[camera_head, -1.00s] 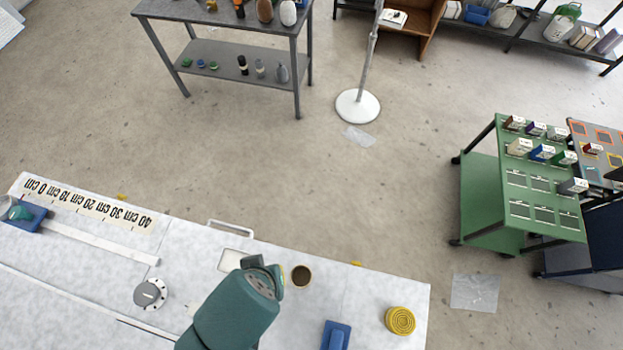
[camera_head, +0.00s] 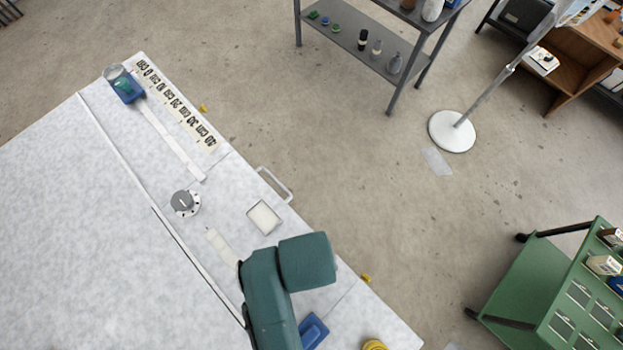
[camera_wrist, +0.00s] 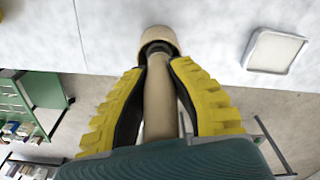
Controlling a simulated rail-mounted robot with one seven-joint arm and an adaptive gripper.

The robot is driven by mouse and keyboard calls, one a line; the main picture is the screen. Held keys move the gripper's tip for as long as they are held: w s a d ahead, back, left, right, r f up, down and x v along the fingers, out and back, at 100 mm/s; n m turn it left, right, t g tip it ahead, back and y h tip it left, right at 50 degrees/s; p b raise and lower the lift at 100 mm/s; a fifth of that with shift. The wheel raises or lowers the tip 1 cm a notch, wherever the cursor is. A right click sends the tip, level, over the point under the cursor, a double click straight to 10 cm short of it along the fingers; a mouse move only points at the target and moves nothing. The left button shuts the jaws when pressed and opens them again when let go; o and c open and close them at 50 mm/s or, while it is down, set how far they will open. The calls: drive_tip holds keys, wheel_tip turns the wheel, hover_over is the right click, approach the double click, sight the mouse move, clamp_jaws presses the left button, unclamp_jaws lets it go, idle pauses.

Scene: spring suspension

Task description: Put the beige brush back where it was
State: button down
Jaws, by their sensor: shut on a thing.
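The beige brush (camera_wrist: 158,105) shows in the wrist view. Its pale handle runs between the two yellow ribbed fingers of my gripper (camera_wrist: 157,70), which is shut on it. A dark collar and a wide beige head lie beyond the fingertips, against the white table top. I cannot tell whether the head touches the table. In the head view my teal arm hides the gripper and the brush. A pale cream strip (camera_head: 222,247) lies on the table left of the arm; what it is cannot be told.
A shallow white tray (camera_head: 264,217) lies near the table's edge, also in the wrist view (camera_wrist: 274,51). A grey dial (camera_head: 184,202), a blue block (camera_head: 313,330) and a yellow coil (camera_head: 375,345) are on the table. A metal handle (camera_head: 274,185) sticks out at the edge.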

drive_tip(key=c, duration=1.1)
unclamp_jaws()
drive_tip(key=shift+f, duration=0.15)
drive_tip(key=shift+o, duration=0.2)
drive_tip(key=shift+s+r, duration=0.15)
drive_tip(key=shift+r, duration=2.75)
